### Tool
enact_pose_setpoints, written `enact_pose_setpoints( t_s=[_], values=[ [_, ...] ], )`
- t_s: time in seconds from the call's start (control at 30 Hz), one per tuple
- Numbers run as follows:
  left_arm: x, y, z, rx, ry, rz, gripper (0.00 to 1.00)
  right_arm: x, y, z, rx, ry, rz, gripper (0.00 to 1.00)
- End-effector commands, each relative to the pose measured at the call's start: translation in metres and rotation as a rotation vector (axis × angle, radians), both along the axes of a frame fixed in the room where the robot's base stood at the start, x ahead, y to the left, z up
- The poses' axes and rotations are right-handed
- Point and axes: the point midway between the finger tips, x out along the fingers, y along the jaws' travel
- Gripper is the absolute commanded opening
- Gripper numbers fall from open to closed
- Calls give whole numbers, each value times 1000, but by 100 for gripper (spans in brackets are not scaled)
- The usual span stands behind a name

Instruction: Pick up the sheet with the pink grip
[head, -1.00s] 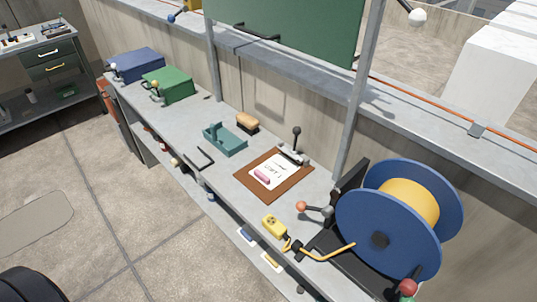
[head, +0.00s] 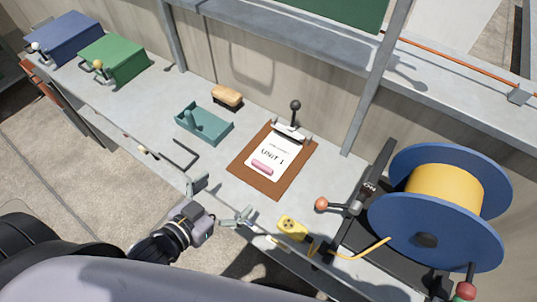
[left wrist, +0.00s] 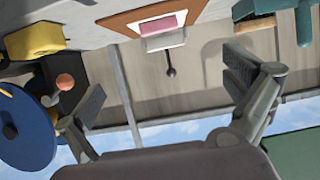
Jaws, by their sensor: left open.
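The white sheet (head: 279,158), marked "UNIT 1", lies on a brown clipboard (head: 282,186) on the bench. Its pink grip (head: 262,167) is near the sheet's lower edge. The clipboard's clip (head: 291,131), with a black-knobbed lever (head: 295,106), is at its far end. My left gripper (head: 218,201) is open and empty at the bench's front edge, to the left of and nearer than the clipboard, apart from the sheet. In the left wrist view the pink grip (left wrist: 162,26) shows at the top, beyond the spread fingers. My right gripper is not in view.
A teal tray (head: 207,128), a brush (head: 227,97) and a black handle (head: 183,155) are left of the clipboard. A yellow device (head: 292,228) and a blue cable reel (head: 437,210) are at right. Green (head: 114,60) and blue (head: 65,38) boxes stand far left.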

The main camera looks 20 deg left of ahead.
Motion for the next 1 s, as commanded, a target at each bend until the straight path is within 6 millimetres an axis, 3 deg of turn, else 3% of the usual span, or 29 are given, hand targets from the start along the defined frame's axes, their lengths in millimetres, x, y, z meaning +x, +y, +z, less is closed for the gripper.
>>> enact_pose_setpoints(
  t_s=[0.17, 0.5, 0.77, 1.0],
  values=[
    [27, -9, -9, 0, -3, 2, 100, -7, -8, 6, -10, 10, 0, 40],
    [75, -26, -32, 0, -1, 2, 100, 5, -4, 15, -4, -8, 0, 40],
    [88, -32, -39, -1, 0, 1, 100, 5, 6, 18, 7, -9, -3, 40],
    [113, -42, -53, 0, 0, 1, 100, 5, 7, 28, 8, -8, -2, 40]
  ],
)
